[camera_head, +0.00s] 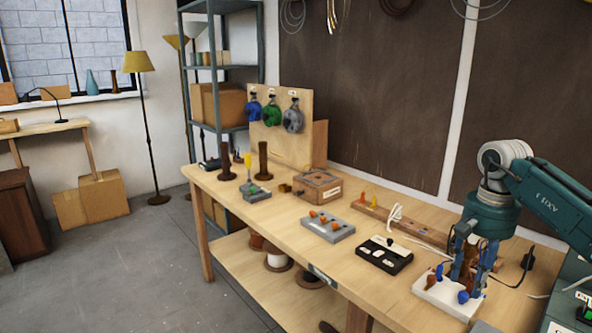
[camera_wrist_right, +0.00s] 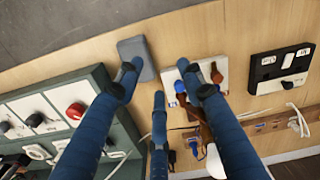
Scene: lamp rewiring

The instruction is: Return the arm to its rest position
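My right gripper (camera_head: 470,268) points down over a white block (camera_head: 440,297) with orange and blue knobs at the front right of the workbench. In the right wrist view my gripper (camera_wrist_right: 162,85) shows blue fingers spread apart with nothing held between them. The white block (camera_wrist_right: 183,77) appears beyond the fingertips, partly covered by one finger; whether the fingers touch it I cannot tell. My left gripper is not in view.
The workbench (camera_head: 300,262) also holds a black-and-white module (camera_head: 384,254), a grey block with orange knobs (camera_head: 328,226) and a wooden box (camera_head: 317,186). A wooden strip with white cable (camera_head: 395,217) lies behind. A panel with knobs (camera_wrist_right: 62,110) stands close to the gripper.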

